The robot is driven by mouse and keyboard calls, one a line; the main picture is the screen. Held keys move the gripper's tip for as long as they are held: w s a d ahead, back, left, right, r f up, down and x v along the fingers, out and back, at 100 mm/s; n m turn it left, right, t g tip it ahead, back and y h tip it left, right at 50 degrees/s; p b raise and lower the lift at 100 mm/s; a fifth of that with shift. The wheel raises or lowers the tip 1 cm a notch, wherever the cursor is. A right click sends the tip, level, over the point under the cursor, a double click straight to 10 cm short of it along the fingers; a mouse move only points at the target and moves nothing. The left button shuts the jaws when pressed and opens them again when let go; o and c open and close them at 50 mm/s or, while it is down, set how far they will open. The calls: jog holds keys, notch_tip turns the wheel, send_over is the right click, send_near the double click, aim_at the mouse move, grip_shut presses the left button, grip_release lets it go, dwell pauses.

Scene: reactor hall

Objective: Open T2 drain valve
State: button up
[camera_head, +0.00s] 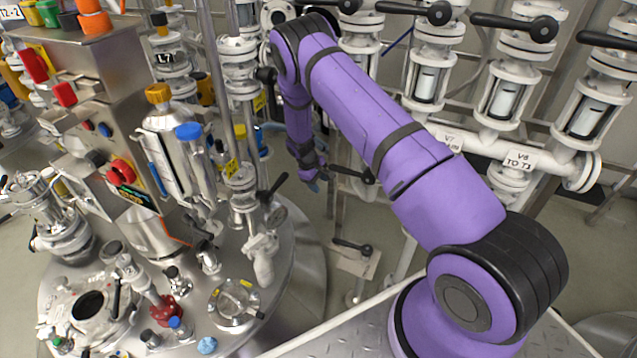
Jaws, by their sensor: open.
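A lower black lever (352,247) sits above a pale plate on a thin pipe. No label for the T2 drain valve is readable, so I cannot tell which lever it is.
A steel tank top (190,335) crowded with fittings fills the left. A control box (85,80) with red switches stands there. Sight-glass pipes (425,85) with black levers line the back right, one labelled V8 TO T3. A metal tread plate (350,325) lies in front.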

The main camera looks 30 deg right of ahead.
jog(key=n+h, duration=0.1)
jog(key=n, duration=0.2)
send_near(339, 241)
jog(key=shift+g, duration=0.4)
jog(key=x, duration=0.9)
jog(key=shift+w+d+f, duration=0.2)
jog(key=shift+w+f, duration=0.05)
jog(key=shift+f, duration=0.05)
jog(key=shift+c, duration=0.2)
grip_shut()
